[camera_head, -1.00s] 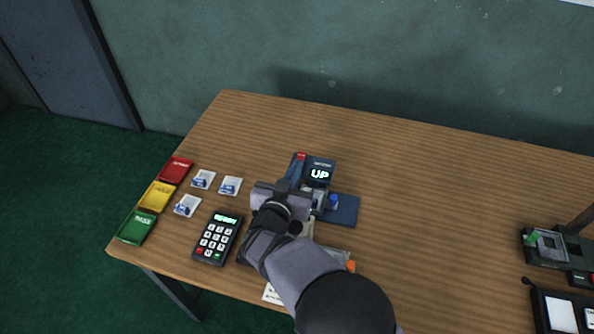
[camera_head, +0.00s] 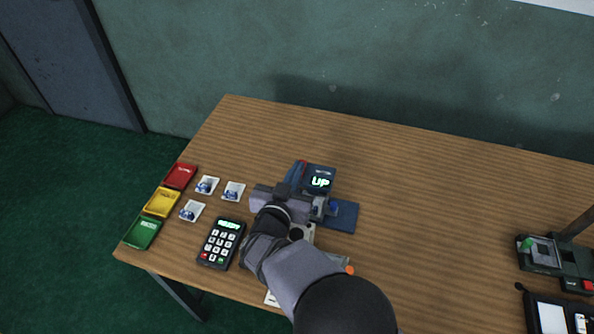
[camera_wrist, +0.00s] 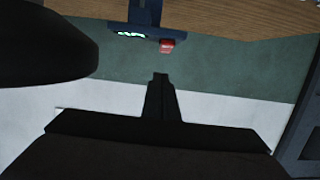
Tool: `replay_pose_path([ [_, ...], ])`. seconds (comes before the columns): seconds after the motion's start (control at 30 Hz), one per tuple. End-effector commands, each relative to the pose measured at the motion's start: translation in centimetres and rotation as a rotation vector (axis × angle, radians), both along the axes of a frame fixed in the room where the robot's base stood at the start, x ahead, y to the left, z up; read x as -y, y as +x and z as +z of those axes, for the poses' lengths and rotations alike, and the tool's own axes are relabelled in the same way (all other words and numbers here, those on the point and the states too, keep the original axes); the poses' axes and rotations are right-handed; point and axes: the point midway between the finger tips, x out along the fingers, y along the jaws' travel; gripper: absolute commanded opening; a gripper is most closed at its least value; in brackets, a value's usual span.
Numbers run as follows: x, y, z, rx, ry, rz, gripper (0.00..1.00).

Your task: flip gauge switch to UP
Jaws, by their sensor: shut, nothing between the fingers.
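The gauge (camera_head: 320,173) is a dark blue device on the table whose lit display reads UP. A red tip (camera_head: 303,163) shows at its left side in the head view. In the wrist view the gauge's green display (camera_wrist: 130,34) and the red tip (camera_wrist: 167,45) are near the top. My gripper (camera_wrist: 160,76) is shut and empty, its fingertips a little below the red tip in that picture. I cannot tell whether they touch. In the head view my gripper (camera_head: 287,188) is at the gauge's near left side, and my arm hides part of the device.
A keypad (camera_head: 221,242) reading READY lies left of my arm. Several small cards (camera_head: 234,191) and red, yellow and green trays (camera_head: 161,202) are at the left. A blue plate (camera_head: 344,214) lies right of the gauge. Dark equipment (camera_head: 560,255) stands far right. The table's back middle is clear.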

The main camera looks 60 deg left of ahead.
Motion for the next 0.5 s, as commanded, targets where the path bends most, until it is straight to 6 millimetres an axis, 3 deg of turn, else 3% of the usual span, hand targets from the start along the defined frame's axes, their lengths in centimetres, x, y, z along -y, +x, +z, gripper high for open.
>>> replay_pose_path([
  [0.2,3.3,-3.5,-0.2,0.001,0.001,0.005,0.0],
  [0.5,6.1,-6.3,0.1,0.002,0.002,0.003,0.0],
])
